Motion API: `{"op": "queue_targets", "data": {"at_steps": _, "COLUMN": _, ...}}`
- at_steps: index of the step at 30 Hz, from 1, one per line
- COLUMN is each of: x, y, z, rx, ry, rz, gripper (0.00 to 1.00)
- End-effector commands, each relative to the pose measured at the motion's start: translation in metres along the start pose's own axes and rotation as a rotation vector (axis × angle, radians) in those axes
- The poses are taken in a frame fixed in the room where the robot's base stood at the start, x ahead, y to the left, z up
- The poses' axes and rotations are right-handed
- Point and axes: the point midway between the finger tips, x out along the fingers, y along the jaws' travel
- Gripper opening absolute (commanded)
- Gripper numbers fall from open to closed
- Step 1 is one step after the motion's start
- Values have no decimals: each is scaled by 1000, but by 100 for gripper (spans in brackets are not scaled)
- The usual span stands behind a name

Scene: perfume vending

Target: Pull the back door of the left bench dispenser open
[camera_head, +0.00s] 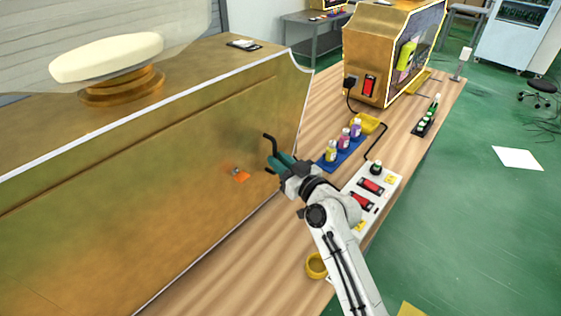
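The left bench dispenser (130,180) is a large brass-coloured box filling the left of the view. Its broad flat back panel faces me and looks flush with the body, with no clear gap at its edges. A black bar handle (268,139) stands out near the panel's right end. My gripper (279,162), with teal fingers, is at this handle, over its middle. The fingers look close together, but whether they grip the bar or only lie beside it cannot be told. A small orange plate with a metal knob (237,174) is on the panel, left of my gripper.
On the wooden bench (240,260) are a blue tray (326,163) of small bottles, a white switch panel (390,184) and a yellow ring (316,265). A second brass dispenser (371,50) stands farther back. Green floor (460,230) at right is mostly clear.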

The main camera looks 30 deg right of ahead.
Motion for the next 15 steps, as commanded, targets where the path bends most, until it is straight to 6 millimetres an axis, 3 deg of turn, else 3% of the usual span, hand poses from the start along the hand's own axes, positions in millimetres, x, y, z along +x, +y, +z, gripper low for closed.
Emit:
{"op": "queue_targets", "data": {"at_steps": 6, "x": 0, "y": 0, "z": 0, "rx": 0, "ry": 0, "rz": 0, "gripper": 0}}
{"op": "queue_targets", "data": {"at_steps": 15, "x": 0, "y": 0, "z": 0, "rx": 0, "ry": 0, "rz": 0, "gripper": 0}}
